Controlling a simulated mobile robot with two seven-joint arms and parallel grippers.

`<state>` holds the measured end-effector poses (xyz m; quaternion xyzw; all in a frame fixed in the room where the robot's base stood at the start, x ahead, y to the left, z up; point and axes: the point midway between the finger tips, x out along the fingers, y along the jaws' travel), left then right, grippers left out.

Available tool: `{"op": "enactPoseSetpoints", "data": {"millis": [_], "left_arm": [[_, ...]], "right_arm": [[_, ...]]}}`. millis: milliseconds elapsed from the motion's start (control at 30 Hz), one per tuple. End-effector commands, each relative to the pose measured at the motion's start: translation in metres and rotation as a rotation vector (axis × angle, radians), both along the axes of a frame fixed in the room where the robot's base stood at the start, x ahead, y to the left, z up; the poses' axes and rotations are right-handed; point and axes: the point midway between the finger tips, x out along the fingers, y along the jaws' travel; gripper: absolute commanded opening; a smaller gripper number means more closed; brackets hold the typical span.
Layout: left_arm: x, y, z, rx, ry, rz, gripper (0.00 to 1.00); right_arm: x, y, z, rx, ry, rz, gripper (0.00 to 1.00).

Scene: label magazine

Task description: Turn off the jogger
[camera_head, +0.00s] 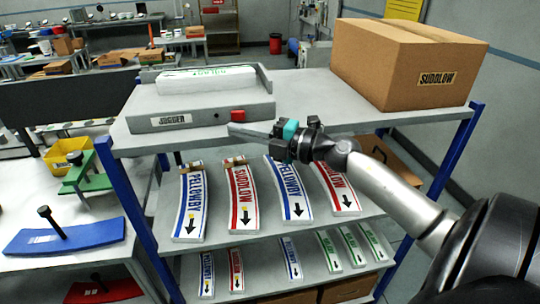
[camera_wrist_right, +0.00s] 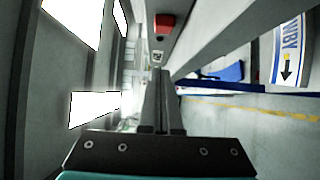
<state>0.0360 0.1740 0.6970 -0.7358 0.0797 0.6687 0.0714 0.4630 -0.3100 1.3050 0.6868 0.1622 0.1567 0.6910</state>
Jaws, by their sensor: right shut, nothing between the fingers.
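The jogger (camera_head: 210,110) is a flat grey box with a JOGGER label on its front, on the top shelf of the rack. A red button (camera_head: 238,114) sits at the right end of its front face. A white stack with green lettering (camera_head: 207,79) lies on top of the jogger. My right gripper (camera_head: 232,128) is shut and empty, with its tips just below and in front of the button. In the right wrist view the red button (camera_wrist_right: 164,24) lies beyond the shut fingertips (camera_wrist_right: 160,72), with a visible gap. My left gripper is not in view.
A cardboard SUDDLOW box (camera_head: 405,65) stands on the right of the top shelf (camera_head: 300,92). Several label strips (camera_head: 240,198) lean on the lower shelves. Blue rack posts (camera_head: 125,205) flank the shelves. A side table on the left holds a yellow bin (camera_head: 70,158).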

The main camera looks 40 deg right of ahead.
Motion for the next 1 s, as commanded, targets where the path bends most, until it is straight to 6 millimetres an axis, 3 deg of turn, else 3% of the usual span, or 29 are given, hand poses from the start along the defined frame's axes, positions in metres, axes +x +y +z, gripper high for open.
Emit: {"op": "enactPoseSetpoints", "data": {"millis": [233,500,800,1000], "left_arm": [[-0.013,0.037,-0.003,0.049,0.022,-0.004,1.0],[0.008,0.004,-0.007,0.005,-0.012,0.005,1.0],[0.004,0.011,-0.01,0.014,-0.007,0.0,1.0],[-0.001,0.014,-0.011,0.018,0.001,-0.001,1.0]], "right_arm": [[-0.026,-0.002,-0.002,-0.001,0.003,0.002,0.0],[-0.062,-0.006,-0.002,0.001,0.002,0.001,0.0],[-0.093,-0.01,-0.001,0.0,0.0,0.001,0.0],[-0.099,-0.01,0.0,-0.001,0.0,0.001,0.0]]}}
